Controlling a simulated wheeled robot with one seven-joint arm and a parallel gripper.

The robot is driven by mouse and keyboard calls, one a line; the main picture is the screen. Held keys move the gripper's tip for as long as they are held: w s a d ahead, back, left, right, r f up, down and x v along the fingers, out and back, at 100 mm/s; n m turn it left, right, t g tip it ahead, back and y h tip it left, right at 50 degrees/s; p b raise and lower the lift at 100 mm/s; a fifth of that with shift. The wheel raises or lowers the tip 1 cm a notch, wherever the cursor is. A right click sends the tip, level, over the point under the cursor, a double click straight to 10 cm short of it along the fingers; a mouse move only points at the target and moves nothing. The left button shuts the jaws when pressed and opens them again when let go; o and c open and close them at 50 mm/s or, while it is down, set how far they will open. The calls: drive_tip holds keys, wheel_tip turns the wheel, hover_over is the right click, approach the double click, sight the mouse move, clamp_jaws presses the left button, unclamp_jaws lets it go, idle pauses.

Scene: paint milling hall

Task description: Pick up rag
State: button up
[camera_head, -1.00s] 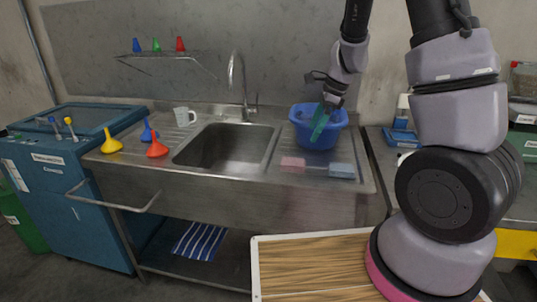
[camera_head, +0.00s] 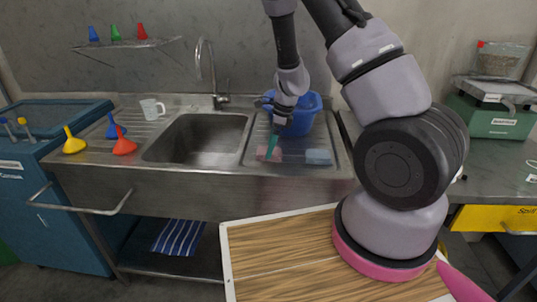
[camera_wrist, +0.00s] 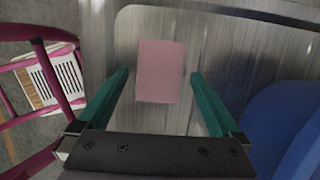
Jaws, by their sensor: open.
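A flat pink rectangular piece (camera_head: 277,156), a cloth or sponge, lies on the drainboard right of the sink bowl. In the wrist view the pink piece (camera_wrist: 160,70) lies between the fingers, its lower end toward the palm. My gripper (camera_head: 271,148) is open above it, green fingers pointing down. In the wrist view my gripper (camera_wrist: 159,76) has one finger on each side of the piece, with gaps on both sides. I cannot tell whether the fingertips touch the drainboard. A blue-and-white striped cloth (camera_head: 180,237) lies on the low shelf under the sink.
A light blue block (camera_head: 318,157) lies just right of the pink piece. A blue tub (camera_head: 303,122) stands close behind my gripper. The sink bowl (camera_head: 195,137) is to the left, with a mug (camera_head: 150,109) and coloured funnels (camera_head: 123,143) beyond it.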

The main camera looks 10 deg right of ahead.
drive_tip(key=shift+a+f, duration=0.15)
drive_tip(key=shift+f, duration=0.5)
drive_tip(key=shift+f, duration=0.25)
drive_tip(key=c, duration=1.2)
wheel_tip(320, 180, up, 10)
drive_tip(key=shift+r, duration=0.25)
drive_tip(key=o, duration=0.7)
drive_tip(key=c, duration=0.6)
